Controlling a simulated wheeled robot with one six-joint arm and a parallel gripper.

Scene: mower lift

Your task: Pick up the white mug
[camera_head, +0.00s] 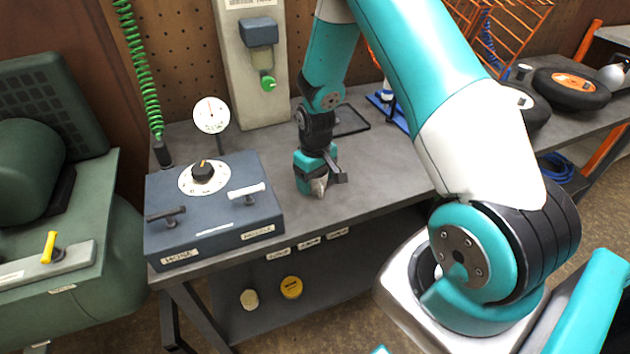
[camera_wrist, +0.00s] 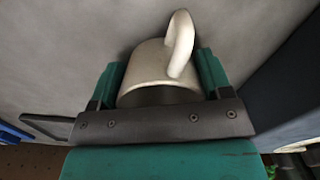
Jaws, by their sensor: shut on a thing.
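The white mug (camera_wrist: 150,68) shows in the wrist view between the two teal fingers of my gripper (camera_wrist: 158,78), with its handle toward the top. The fingers are shut on the mug's sides. A dark bar of the gripper covers the near part of the mug. In the head view my gripper (camera_head: 318,188) points down at the grey bench top (camera_head: 385,170), right of the blue control box. A small pale part of the mug shows at the fingertips there. I cannot tell whether the mug touches the bench.
The blue control box (camera_head: 225,218) with a dial and levers stands close on the left. A round gauge (camera_head: 211,115) and a grey post (camera_head: 255,85) are behind. A dark frame (camera_head: 352,122) and a blue item (camera_head: 388,112) lie behind right. Black wheels (camera_head: 570,88) sit far right.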

